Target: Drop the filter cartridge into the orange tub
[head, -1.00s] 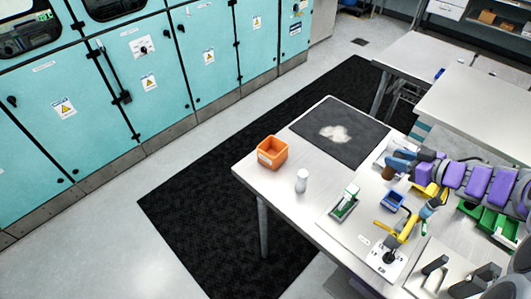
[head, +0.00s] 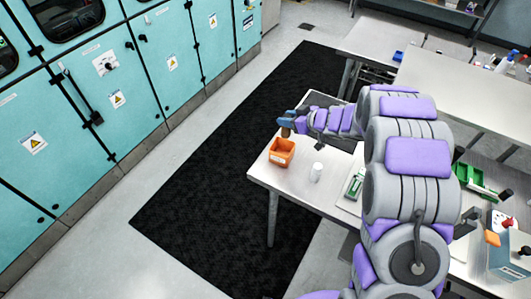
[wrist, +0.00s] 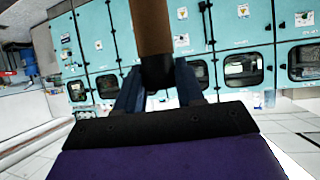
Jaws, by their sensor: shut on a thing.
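The filter cartridge, a brown cylinder with a dark end, is gripped in my gripper and fills the top middle of the wrist view (wrist: 152,28). In the head view its brown part (head: 286,132) shows small below the blue fingers. My gripper (head: 288,120) is shut on it; the fingers (wrist: 157,82) flank the dark end in the wrist view. The orange tub (head: 281,158) stands at the table's left corner. The cartridge appears just above the tub's far rim in the head view; I cannot tell whether it is directly over the opening.
A green and white module (head: 355,184) lies farther right. The table's left edge is close to the tub. Teal cabinets (head: 120,70) line the wall.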

